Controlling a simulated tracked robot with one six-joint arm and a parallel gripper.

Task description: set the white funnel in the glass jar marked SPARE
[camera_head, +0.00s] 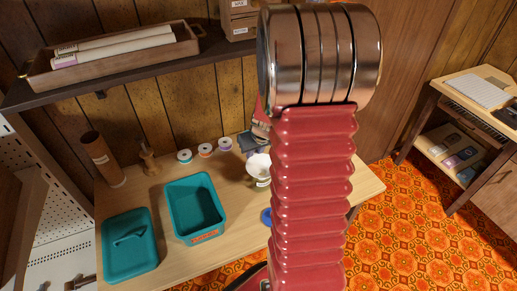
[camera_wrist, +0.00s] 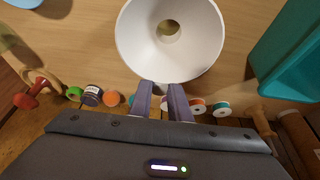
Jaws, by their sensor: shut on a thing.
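The white funnel (camera_wrist: 197,45) is in my gripper (camera_wrist: 160,90), wide mouth facing the wrist camera. Both fingers are closed at its near rim. Through its hole I see a brown, wood-like surface. In the head view the funnel (camera_head: 257,165) is above the right part of the table, partly hidden by my red arm. A small pale, label-like patch (camera_head: 263,183) shows just under it, but I cannot read it. I cannot make out the glass jar marked SPARE in either view.
An open teal box (camera_head: 207,233) and its teal lid (camera_head: 129,262) lie on the wooden table (camera_head: 165,262). Several thread spools (camera_head: 205,150) line the back edge. A brown cylinder (camera_head: 102,160) stands at the back left. A blue round thing (camera_head: 265,217) lies near my arm.

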